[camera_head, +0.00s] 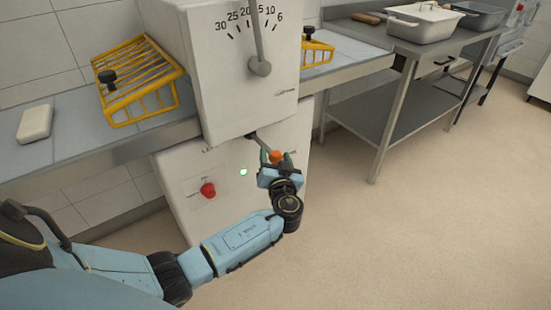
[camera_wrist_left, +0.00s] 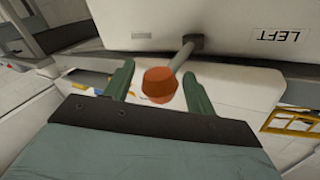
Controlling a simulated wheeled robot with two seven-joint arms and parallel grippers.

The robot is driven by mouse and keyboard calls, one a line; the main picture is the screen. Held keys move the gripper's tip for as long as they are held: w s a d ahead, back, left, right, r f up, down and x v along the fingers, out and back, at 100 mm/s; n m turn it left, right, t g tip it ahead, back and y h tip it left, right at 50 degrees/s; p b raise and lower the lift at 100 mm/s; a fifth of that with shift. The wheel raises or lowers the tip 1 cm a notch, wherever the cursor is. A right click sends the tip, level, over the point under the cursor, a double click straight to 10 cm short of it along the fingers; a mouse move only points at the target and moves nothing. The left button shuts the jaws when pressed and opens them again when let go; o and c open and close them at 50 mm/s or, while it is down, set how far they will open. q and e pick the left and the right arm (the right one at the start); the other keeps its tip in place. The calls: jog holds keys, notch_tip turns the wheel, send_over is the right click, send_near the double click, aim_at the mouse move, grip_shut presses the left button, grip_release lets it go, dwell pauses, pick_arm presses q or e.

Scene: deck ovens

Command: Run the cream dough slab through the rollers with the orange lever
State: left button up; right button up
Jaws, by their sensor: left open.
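The cream dough slab (camera_head: 35,123) lies flat on the left bed of the dough sheeter (camera_head: 240,60), apart from the rollers, which are hidden in the housing. The orange lever knob (camera_head: 276,156) sticks out from under the housing on a metal rod. My left gripper (camera_head: 272,165) is at the knob. In the left wrist view the orange knob (camera_wrist_left: 160,84) sits between the two green fingers of my open left gripper (camera_wrist_left: 158,88), with gaps at its sides. My right gripper is not in view.
Yellow guards stand over the left bed (camera_head: 140,80) and right bed (camera_head: 318,52). A red button (camera_head: 208,190) and a lit green one (camera_head: 243,171) are on the base. A steel table (camera_head: 400,52) with a white pan (camera_head: 424,22) stands at right. The floor in front is clear.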

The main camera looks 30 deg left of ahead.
pick_arm(q)
grip_shut()
dwell(0.4)
